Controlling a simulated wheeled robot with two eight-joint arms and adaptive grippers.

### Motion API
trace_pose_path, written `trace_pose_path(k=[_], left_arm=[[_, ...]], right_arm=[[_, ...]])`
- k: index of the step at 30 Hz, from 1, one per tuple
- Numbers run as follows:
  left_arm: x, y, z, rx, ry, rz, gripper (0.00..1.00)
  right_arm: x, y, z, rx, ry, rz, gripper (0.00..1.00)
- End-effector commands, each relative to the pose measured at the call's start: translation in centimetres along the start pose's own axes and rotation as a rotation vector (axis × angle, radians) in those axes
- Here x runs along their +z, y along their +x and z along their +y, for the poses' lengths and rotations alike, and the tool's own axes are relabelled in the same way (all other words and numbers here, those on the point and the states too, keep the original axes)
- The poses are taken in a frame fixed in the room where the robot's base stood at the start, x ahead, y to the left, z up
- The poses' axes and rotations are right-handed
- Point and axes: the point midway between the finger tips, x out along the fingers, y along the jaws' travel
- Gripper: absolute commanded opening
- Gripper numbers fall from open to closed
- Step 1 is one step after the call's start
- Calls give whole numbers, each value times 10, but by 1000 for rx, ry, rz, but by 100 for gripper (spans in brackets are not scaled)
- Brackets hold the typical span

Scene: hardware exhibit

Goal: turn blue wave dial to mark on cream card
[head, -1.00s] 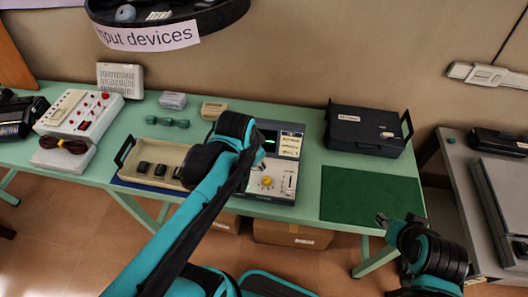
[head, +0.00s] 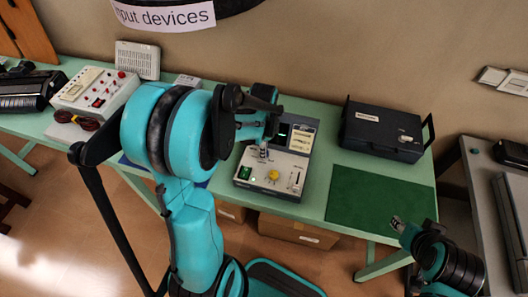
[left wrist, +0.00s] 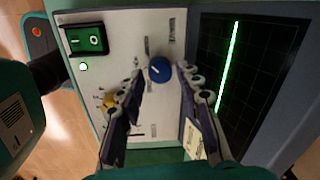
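The blue wave dial (left wrist: 161,69) is a round knob on the pale panel of the instrument (head: 287,188). A short light line shows on its face; the print around it is too small to read. My left gripper (left wrist: 161,73) is open over the panel, one finger on each side of the blue dial; I cannot tell whether they touch it. In the head view the left gripper (head: 263,152) hides that dial. The cream card (head: 301,138) is beside the dark screen, and part of it shows behind a finger in the wrist view (left wrist: 193,141). My right gripper (head: 397,224) is away from the instrument, near the green mat's front corner.
A yellow dial (head: 273,175) and a green rocker switch (left wrist: 87,38) share the panel. The screen (left wrist: 240,70) shows a bright green line. A dark case (head: 382,131) stands right of the instrument, behind a bare green mat (head: 375,196). A red-buttoned box (head: 95,95) is far left.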

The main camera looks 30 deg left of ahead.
Motion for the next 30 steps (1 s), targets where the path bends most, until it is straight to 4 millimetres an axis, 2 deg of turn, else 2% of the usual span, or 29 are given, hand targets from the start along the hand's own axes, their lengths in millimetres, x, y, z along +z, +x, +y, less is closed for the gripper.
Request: trace_pose_path(k=[1,4,13,14,17,18,30], left_arm=[[0,8,0,0,0,0,35],[0,15,0,0,-1,0,35],[0,16,0,-1,-1,0,35],[0,16,0,-1,-1,0,30],[0,16,0,-1,-1,0,4],[0,16,0,-1,-1,0,0],[0,16,0,-1,-58,-3,0]], right_arm=[[2,4,0,0,0,0,40],[4,5,0,0,0,0,40],[4,5,0,0,0,0,40],[4,5,0,0,0,0,40],[4,5,0,0,0,0,40],[4,5,0,0,0,0,40],[4,5,0,0,0,0,40]])
